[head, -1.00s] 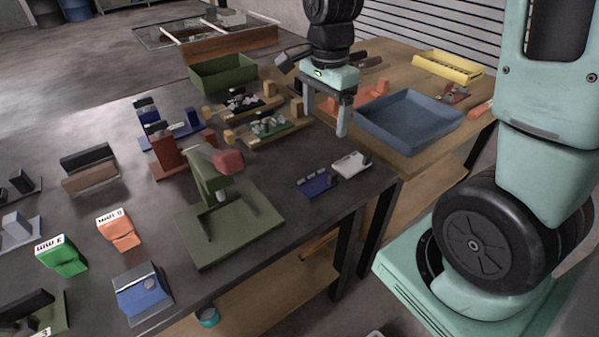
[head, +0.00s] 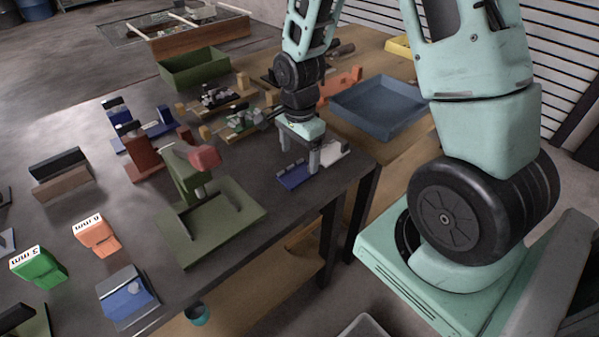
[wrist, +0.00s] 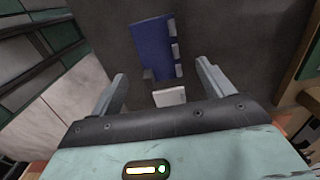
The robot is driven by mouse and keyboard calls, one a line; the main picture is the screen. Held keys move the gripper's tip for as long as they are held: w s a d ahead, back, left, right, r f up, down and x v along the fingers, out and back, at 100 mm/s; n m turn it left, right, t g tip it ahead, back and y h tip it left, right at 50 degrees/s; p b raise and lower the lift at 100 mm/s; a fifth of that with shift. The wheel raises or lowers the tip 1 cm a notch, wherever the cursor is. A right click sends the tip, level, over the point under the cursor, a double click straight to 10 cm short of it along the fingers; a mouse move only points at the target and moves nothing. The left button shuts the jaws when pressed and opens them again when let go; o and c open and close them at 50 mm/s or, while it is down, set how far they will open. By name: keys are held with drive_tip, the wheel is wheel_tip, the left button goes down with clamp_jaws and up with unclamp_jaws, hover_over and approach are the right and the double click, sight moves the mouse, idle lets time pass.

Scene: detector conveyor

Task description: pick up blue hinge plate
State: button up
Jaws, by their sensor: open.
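The blue hinge plate (head: 293,177) lies flat on the dark tabletop near the right front edge, with small light knuckles along one side. In the wrist view the blue hinge plate (wrist: 152,45) lies ahead of the jaws, roughly centred. My gripper (head: 298,161) points down, open and empty, above the plates. In the wrist view its two fingers (wrist: 161,72) are wide apart. A white plate (head: 334,158) with a dark block lies just right of the blue one, partly hidden by a finger; it also shows in the wrist view (wrist: 170,97) between the fingers.
A green stand with a red head (head: 205,158) rises left of the plates. Fixtures with yellow blocks (head: 243,84) stand behind. A blue-grey tray (head: 380,100) sits on the wooden table at right.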

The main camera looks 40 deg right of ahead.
sight(299, 172)
wheel_tip(299, 172, down, 4)
drive_tip(key=shift+f, duration=0.1)
drive_tip(key=c, duration=1.2)
